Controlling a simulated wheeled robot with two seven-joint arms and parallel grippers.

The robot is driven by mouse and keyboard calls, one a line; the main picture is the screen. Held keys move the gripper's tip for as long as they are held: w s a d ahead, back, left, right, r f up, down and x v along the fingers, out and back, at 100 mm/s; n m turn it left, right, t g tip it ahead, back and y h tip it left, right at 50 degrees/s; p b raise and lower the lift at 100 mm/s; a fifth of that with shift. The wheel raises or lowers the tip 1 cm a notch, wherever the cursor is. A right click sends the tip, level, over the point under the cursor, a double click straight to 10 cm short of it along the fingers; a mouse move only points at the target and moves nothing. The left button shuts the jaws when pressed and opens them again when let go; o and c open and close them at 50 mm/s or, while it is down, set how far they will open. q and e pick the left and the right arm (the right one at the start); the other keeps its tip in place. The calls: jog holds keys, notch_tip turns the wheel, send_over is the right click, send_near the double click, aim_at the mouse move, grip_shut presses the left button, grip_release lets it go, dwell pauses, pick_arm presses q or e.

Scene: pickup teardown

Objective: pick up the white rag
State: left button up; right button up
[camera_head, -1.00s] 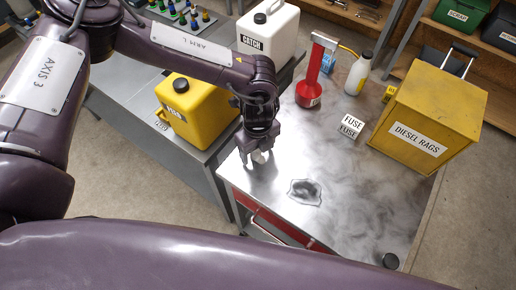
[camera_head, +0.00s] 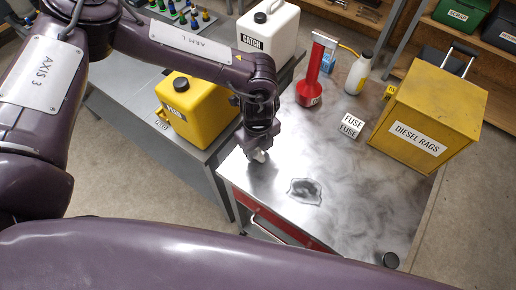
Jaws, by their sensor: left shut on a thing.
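My left gripper (camera_head: 260,151) points down over the near left corner of the metal bench top. It is shut on the white rag (camera_head: 261,157), of which only a small white bit shows at the fingertips. The fingers hide the rest of the rag. I cannot tell whether the rag still touches the bench. My right gripper is not in view.
A yellow jug (camera_head: 195,110) and white catch can (camera_head: 268,30) stand left.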

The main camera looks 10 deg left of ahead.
pick_arm(q)
notch_tip(320, 180, up, 20)
jog(key=b, duration=0.4)
jog(key=shift+f, duration=0.25)
